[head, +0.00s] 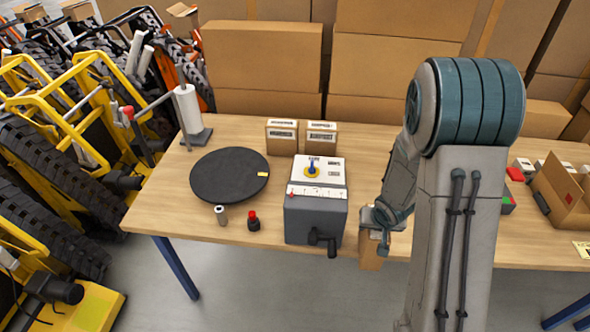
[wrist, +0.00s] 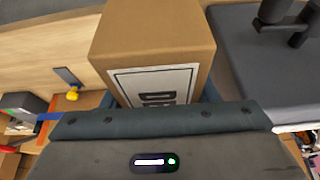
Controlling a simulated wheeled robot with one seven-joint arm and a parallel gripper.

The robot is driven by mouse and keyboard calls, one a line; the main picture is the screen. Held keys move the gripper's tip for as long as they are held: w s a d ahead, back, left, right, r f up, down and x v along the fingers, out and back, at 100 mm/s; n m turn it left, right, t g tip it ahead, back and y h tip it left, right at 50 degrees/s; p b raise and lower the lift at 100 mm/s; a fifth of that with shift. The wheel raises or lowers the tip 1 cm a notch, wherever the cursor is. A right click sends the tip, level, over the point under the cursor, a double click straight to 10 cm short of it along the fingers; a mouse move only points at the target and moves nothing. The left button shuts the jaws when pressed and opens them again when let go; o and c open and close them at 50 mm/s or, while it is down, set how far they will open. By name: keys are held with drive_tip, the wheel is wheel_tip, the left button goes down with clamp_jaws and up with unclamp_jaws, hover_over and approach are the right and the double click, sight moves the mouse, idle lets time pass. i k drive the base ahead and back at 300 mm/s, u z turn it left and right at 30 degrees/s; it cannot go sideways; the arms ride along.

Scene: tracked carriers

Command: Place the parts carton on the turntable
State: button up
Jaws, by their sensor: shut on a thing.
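The parts carton, a brown box with a white label (wrist: 142,35), fills the upper middle of the wrist view. In the head view its lower part (head: 371,260) shows below my gripper (head: 381,225), by the table's front edge. My gripper is shut on the carton; my arm hides part of it in the head view. The turntable (head: 225,178) is a flat black disc with a small yellow mark at its right rim. It lies on the left of the table, left of my gripper and the carton, with nothing on it.
A grey crank box (head: 315,218) stands between the turntable and my gripper. Two labelled cartons (head: 282,138) stand behind it. A paper roll (head: 188,108) stands behind left.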

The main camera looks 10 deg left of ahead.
sight(230, 171)
drive_tip(key=z, duration=2.85)
drive_tip(key=k, duration=1.95)
drive_tip(key=u, duration=1.9)
